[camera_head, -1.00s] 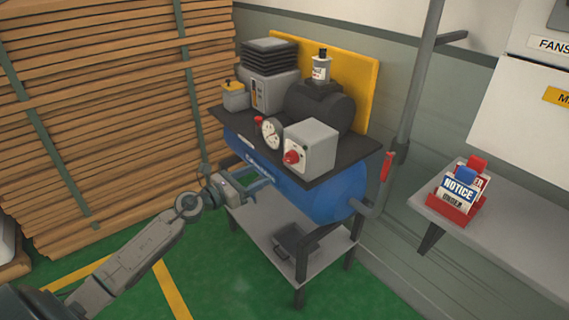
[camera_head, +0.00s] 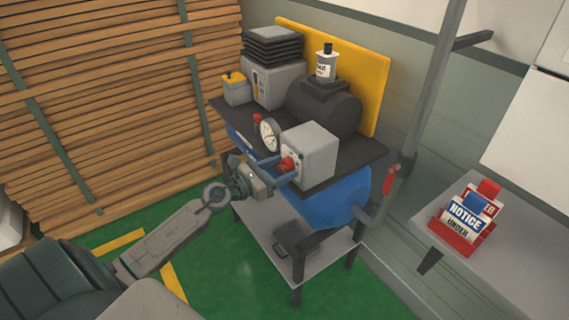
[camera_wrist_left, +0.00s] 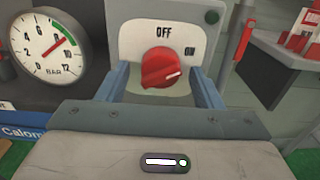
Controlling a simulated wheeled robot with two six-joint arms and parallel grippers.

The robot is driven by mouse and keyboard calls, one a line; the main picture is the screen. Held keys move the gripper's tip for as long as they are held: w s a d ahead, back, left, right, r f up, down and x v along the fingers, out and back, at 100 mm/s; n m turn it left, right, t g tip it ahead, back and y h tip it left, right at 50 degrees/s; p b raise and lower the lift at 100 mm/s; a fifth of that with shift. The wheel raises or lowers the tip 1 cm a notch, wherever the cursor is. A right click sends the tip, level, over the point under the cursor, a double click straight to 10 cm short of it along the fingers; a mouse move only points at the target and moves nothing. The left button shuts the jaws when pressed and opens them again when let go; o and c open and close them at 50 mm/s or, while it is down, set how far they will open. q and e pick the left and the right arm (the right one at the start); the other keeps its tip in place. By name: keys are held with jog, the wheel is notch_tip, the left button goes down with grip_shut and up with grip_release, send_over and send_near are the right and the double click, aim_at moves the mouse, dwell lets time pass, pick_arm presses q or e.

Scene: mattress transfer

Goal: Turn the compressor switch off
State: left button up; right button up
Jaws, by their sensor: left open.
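The compressor switch is a red rotary knob (camera_head: 288,164) on the front of a grey box (camera_head: 314,150). In the left wrist view, the red knob (camera_wrist_left: 159,68) sits on a white plate marked OFF at the top and ON at the right. Its white mark points right, toward the ON side. My left gripper (camera_head: 282,171) is open in front of the box. In the left wrist view, its blue fingers (camera_wrist_left: 163,82) stand on either side of the knob; contact cannot be told. My right gripper is not in view.
A pressure gauge (camera_head: 269,135) stands just left of the box; its needle (camera_wrist_left: 57,46) is near 8 bar. The blue tank (camera_head: 338,200) lies below. A red-handled valve (camera_head: 390,180) is at the right. A shelf (camera_head: 507,262) holds notice tags.

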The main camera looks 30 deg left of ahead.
pick_arm(q)
jog(key=shift+s, duration=0.15)
jog(key=shift+c, duration=0.2)
jog(key=c, duration=0.9)
